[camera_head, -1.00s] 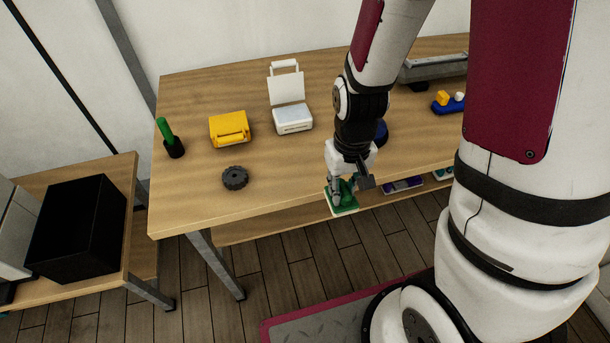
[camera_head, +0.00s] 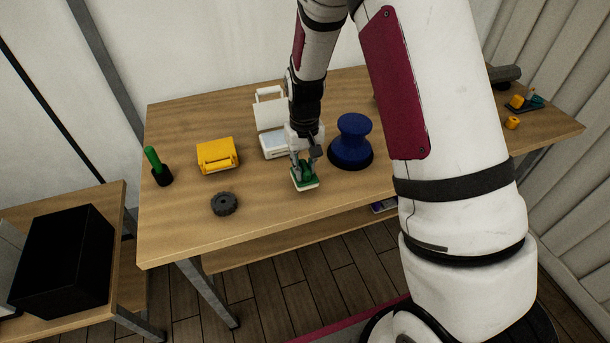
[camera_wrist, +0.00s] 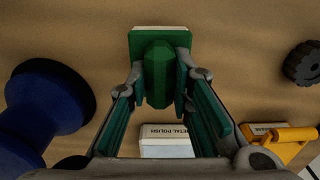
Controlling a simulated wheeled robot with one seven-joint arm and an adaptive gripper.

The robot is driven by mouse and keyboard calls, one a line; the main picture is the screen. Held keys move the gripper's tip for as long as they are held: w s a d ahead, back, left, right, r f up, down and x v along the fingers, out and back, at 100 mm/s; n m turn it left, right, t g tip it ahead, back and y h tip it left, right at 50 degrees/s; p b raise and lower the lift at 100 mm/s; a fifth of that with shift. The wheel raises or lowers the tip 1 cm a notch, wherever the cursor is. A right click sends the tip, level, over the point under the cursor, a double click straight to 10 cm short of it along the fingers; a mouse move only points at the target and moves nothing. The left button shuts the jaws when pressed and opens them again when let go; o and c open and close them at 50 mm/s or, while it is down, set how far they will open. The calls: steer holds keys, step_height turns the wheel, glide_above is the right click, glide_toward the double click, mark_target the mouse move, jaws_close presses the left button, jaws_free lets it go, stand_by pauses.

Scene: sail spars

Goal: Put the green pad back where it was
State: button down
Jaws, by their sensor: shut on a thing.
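The green pad (camera_head: 305,181) has a green grip on top and a pale underside. My gripper (camera_head: 305,165) is shut on its grip and holds it over the front middle of the table. In the wrist view the pad (camera_wrist: 159,42) sits between the fingers of my gripper (camera_wrist: 160,85). I cannot tell whether its underside touches the table. A white box (camera_head: 272,145) with a raised lid stands just behind my gripper and is partly hidden by it. In the wrist view a white edge (camera_wrist: 166,142) reading "METAL POLISH" shows below the pad.
A blue spool-shaped thing (camera_head: 352,142) stands close on the right of my gripper. A yellow box (camera_head: 217,155), a dark knobbed wheel (camera_head: 224,204) and a green-handled tool in a black holder (camera_head: 158,168) are on the left. The wooden table (camera_head: 260,225) is clear in front of the pad.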

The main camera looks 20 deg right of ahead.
steer(key=shift+s+f+p, duration=0.2)
steer(key=shift+f+p, duration=0.1)
steer(key=shift+f, duration=1.3)
steer(key=shift+f, duration=0.2)
steer(key=c, duration=1.4)
jaws_free()
steer(key=shift+c, duration=0.2)
steer(key=shift+r, duration=0.1)
step_height(320, 180, up, 12)
steer(key=shift+r+b, duration=0.25)
steer(key=shift+b, duration=0.7)
step_height(320, 180, up, 7)
steer(key=t, duration=0.1)
glide_above(305, 176)
steer(key=s+r+t, duration=0.2)
steer(key=s+r, duration=0.4)
steer(key=s, duration=0.4)
steer(key=s+r+t, duration=0.2)
steer(key=s+r, duration=0.5)
steer(key=s, duration=0.4)
steer(key=shift+d+r+t, duration=0.25)
steer(key=shift+d+t, duration=0.05)
steer(key=shift+d, duration=0.15)
